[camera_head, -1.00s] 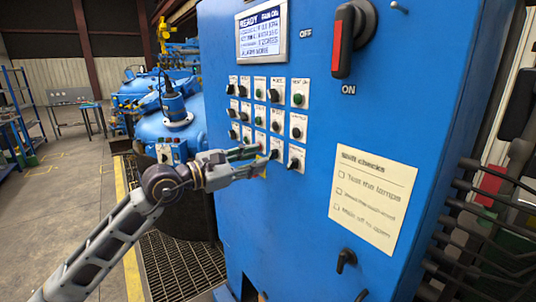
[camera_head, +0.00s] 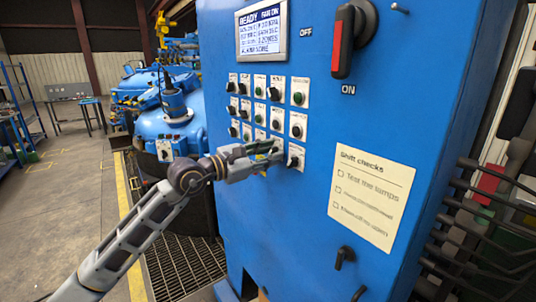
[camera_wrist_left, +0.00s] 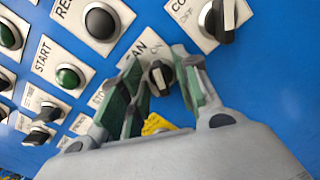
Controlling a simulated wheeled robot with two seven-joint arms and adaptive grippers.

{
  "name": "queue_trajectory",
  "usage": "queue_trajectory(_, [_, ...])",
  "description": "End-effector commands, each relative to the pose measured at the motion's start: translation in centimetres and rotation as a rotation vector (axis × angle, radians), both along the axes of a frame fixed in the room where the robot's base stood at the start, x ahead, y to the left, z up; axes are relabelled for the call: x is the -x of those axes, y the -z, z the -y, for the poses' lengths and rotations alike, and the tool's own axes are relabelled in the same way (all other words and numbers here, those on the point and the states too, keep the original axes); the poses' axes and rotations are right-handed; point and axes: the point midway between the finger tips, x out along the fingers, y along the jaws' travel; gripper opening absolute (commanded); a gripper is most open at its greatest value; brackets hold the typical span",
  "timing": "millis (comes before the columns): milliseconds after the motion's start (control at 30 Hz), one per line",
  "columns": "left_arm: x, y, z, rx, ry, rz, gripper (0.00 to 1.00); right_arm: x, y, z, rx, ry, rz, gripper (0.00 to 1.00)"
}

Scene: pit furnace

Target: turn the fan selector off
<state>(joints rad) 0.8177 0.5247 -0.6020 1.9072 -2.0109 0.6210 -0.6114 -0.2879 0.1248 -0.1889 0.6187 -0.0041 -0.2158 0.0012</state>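The fan selector (camera_wrist_left: 160,77) is a black knob on a white plate lettered "FAN", partly covered, in the left wrist view. It sits in the lowest row of the blue cabinet's (camera_head: 290,220) switches. My left gripper (camera_head: 272,154) is at that row and hides the selector in the head view. In the left wrist view my left gripper (camera_wrist_left: 163,85) is open, with one green-padded finger on each side of the knob. A gap shows beside the knob; contact cannot be told. The display (camera_head: 262,32) reads "READY" and "FAN ON". My right gripper is not in view.
Buttons and knobs crowd the panel above. A large red-handled switch (camera_head: 343,42) and a paper note (camera_head: 372,195) are farther right.

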Motion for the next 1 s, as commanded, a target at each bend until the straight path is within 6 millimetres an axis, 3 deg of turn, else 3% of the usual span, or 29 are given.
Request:
queue_trajectory(33, [0.0,0.0,0.0,0.000,0.000,0.000,0.24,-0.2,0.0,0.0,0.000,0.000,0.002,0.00])
queue_trajectory(233, [0.0,0.0,0.0,0.000,0.000,0.000,0.00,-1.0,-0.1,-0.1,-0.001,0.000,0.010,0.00])
queue_trajectory(567, [0.0,0.0,0.0,0.007,0.000,-0.010,0.00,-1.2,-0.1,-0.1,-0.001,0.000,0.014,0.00])
queue_trajectory(1000, [-0.1,-0.1,0.0,0.121,0.000,-0.168,0.00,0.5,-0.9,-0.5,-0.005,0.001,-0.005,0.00])
